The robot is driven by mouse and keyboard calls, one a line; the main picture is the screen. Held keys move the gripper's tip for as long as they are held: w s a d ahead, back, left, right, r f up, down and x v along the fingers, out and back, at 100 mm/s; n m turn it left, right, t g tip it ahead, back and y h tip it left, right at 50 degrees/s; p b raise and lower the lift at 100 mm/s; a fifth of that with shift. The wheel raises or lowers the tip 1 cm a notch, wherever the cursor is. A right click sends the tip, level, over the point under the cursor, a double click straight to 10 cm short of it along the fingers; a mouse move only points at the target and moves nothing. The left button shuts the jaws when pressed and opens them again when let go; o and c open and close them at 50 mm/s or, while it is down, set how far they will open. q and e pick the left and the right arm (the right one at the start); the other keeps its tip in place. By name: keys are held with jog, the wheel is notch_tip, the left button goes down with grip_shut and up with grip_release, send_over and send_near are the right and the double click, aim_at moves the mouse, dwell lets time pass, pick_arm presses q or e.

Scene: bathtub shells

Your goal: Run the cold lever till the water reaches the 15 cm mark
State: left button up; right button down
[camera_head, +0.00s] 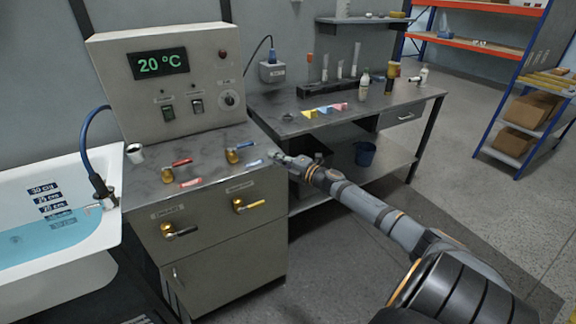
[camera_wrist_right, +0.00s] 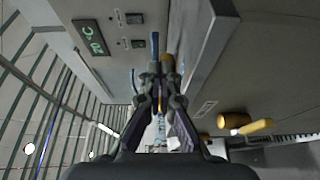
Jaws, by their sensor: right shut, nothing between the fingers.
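The cold lever (camera_head: 247,145) has a blue handle on a brass body on the grey counter, with a blue label beside it. My right gripper (camera_head: 276,157) is shut and empty just right of it. In the right wrist view the blue handle (camera_wrist_right: 155,46) shows just beyond the fingertips (camera_wrist_right: 156,82); whether they touch is unclear. The tub (camera_head: 105,237) at the left holds blue water (camera_head: 35,243). Its surface lies below the 20 cm mark (camera_head: 53,208), around a lower, hard-to-read mark (camera_head: 58,216). My left gripper is out of view.
A red-handled lever (camera_head: 180,162) stands left of the cold one. Two brass valves, one black-handled (camera_head: 182,232), one yellow-handled (camera_head: 247,207), stick out from the cabinet front. A display (camera_head: 160,64) reads 20 °C. A workbench (camera_head: 345,118) with bottles stands right.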

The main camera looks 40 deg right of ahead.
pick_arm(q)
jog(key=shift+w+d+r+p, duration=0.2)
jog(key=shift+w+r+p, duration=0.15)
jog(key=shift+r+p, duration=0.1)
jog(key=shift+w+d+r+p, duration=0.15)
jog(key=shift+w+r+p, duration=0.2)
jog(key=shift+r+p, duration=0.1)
pick_arm(e)
jog(key=s, duration=0.1)
jog(key=s+d, duration=0.2)
jog(key=s, duration=0.1)
jog(key=shift+s+r, duration=0.1)
jog(key=shift+r, duration=0.2)
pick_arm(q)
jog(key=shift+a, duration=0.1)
pick_arm(e)
jog(key=shift+d, duration=0.1)
